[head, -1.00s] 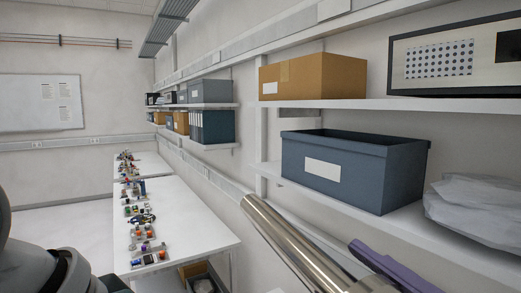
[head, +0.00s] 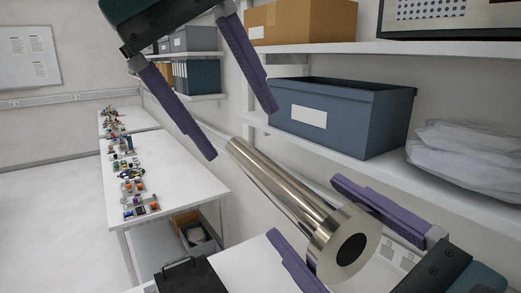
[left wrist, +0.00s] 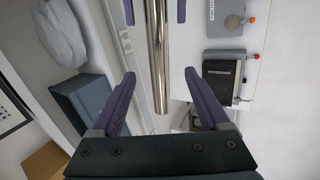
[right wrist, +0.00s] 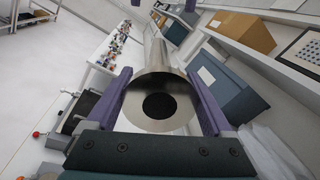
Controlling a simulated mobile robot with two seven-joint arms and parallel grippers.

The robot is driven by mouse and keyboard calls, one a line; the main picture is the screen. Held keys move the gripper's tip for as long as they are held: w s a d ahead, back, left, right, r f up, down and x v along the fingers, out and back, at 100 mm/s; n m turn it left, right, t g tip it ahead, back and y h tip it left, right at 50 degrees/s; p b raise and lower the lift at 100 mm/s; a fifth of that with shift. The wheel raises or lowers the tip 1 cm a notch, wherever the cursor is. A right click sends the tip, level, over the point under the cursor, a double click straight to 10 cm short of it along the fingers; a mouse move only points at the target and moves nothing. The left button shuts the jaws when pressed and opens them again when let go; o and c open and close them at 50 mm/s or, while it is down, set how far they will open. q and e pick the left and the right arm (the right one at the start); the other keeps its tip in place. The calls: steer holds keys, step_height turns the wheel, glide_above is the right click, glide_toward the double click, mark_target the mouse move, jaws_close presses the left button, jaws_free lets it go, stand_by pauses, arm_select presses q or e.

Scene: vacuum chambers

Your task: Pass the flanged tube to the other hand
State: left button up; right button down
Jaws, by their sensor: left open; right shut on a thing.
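The flanged tube (head: 285,185) is a shiny metal pipe with a wide round flange at its near end. My right gripper (head: 305,215) is shut on the tube close behind the flange. In the right wrist view the flange (right wrist: 180,95) faces the camera between the purple fingers. My left gripper (head: 243,132) is open, above and just beyond the tube's plain far end. In the left wrist view the tube (left wrist: 160,55) points down into the gap between the open left fingers (left wrist: 160,85); no finger touches it.
Wall shelves on the right hold a blue box (head: 340,125), a cardboard box (head: 300,22) and clear plastic bags (head: 470,150). A white bench (head: 165,190) with small parts stands at left. A black case (head: 188,275) lies at the bottom. Floor at left is free.

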mark_target(271, 175)
arm_select(q)
steer(key=x, duration=0.9)
arm_select(e)
steer(key=shift+r, duration=0.1)
arm_select(q)
steer(key=shift+c, duration=0.4)
jaws_close()
arm_select(e)
steer(key=shift+d, duration=0.1)
arm_select(q)
steer(key=shift+f, duration=0.1)
arm_select(e)
steer(key=shift+w, duration=0.1)
stand_by(0.3)
jaws_free()
